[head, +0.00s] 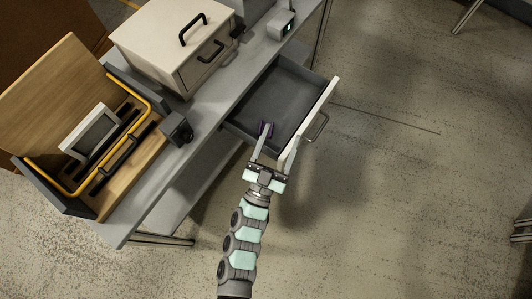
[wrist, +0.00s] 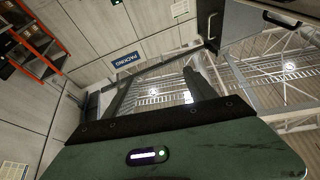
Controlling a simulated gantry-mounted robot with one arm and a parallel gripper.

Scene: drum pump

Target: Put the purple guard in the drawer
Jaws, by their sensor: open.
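The drawer (head: 278,92) is pulled out from the grey bench, dark inside with a pale front and a dark handle.
A cream box with black handles (head: 170,45) stands on the bench (head: 207,113). A small dark device (head: 177,128) is at the bench edge. A wooden-backed tray (head: 62,187) with a yellow rail is at left. The floor right of the drawer is clear.

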